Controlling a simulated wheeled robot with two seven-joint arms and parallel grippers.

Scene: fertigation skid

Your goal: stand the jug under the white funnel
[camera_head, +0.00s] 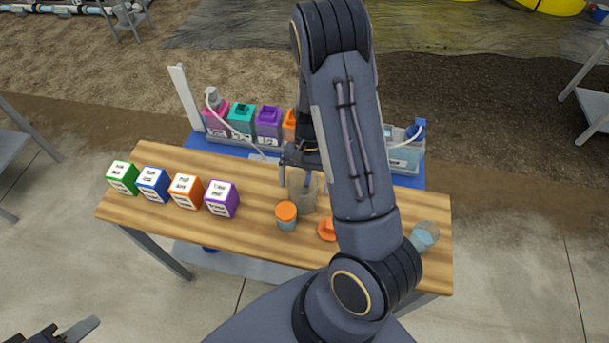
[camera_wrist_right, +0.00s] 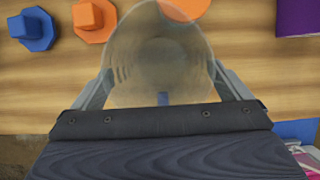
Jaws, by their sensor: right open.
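The jug (camera_head: 304,196) is a clear, see-through vessel standing on the wooden table near its back middle, partly hidden by my right arm. My right gripper (camera_head: 297,178) reaches down at it. In the right wrist view the jug (camera_wrist_right: 158,55) lies between the two spread fingers of the open right gripper (camera_wrist_right: 164,90); whether they touch it I cannot tell. A small white piece (camera_head: 212,97) with a white hose, at the back left above the bottles, may be the white funnel. My left gripper (camera_head: 72,332) shows only partly at the bottom left, away from the table.
The wooden table (camera_head: 160,215) carries several coloured label boxes (camera_head: 184,191) at left, an orange-topped jar (camera_head: 286,217), an orange lid (camera_head: 327,229) and a clear cup (camera_head: 426,236). A blue lid (camera_wrist_right: 35,28) shows in the wrist view. Coloured bottles (camera_head: 268,123) stand behind.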

